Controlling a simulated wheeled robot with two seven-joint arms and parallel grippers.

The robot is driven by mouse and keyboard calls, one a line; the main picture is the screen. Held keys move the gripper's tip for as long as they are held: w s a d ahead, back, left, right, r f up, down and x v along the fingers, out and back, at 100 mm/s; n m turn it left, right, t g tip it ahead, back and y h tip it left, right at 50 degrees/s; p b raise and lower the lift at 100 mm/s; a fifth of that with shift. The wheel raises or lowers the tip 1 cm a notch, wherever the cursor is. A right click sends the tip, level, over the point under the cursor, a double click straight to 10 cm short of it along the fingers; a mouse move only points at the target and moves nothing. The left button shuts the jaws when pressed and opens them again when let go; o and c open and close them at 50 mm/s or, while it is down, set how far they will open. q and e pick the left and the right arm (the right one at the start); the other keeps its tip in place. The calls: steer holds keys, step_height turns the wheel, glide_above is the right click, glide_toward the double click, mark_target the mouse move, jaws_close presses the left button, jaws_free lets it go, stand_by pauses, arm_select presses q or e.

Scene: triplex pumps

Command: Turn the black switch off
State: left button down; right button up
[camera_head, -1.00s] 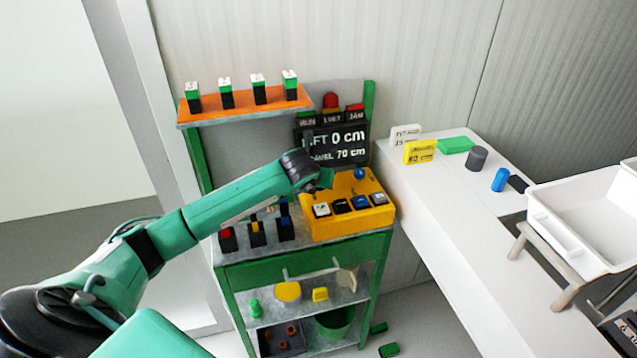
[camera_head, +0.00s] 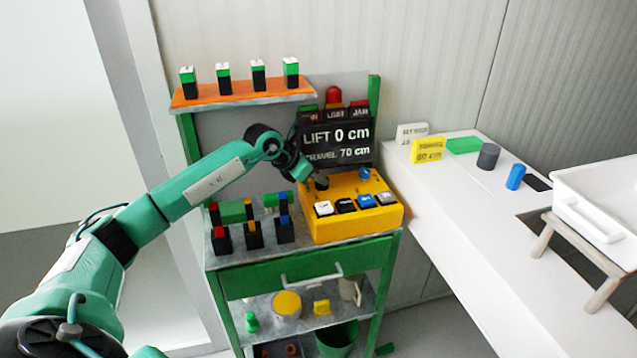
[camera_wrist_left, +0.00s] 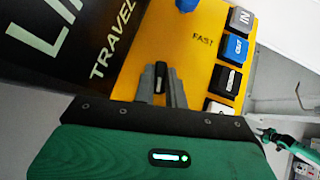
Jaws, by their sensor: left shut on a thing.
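The black switch (camera_head: 321,183) stands on the top left of the yellow control box (camera_head: 350,190). My left gripper (camera_head: 308,174) is at this switch, coming from the left and above. In the left wrist view the two grey fingertips (camera_wrist_left: 160,84) are closed around the small black switch (camera_wrist_left: 160,76), one on each side. The fingers hide part of it. The yellow face (camera_wrist_left: 185,50) lies behind the fingers.
Beside the switch are a blue knob (camera_head: 365,173) and a row of push buttons (camera_head: 346,206). The sign (camera_head: 336,143) reads "LIFT 0 cm". Several coloured-top blocks (camera_head: 253,232) stand left of the box. An orange shelf (camera_head: 243,99) hangs above.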

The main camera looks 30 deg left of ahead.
arm_select(q)
steer(key=shift+m+g+h, duration=0.3)
steer(key=shift+m, duration=0.2)
arm_select(e)
steer(key=shift+w, duration=0.3)
arm_select(q)
steer(key=shift+a+r, duration=0.1)
arm_select(e)
steer(key=shift+w, duration=0.1)
arm_select(q)
steer(key=c, duration=1.4)
jaws_free()
steer(key=shift+c, duration=0.2)
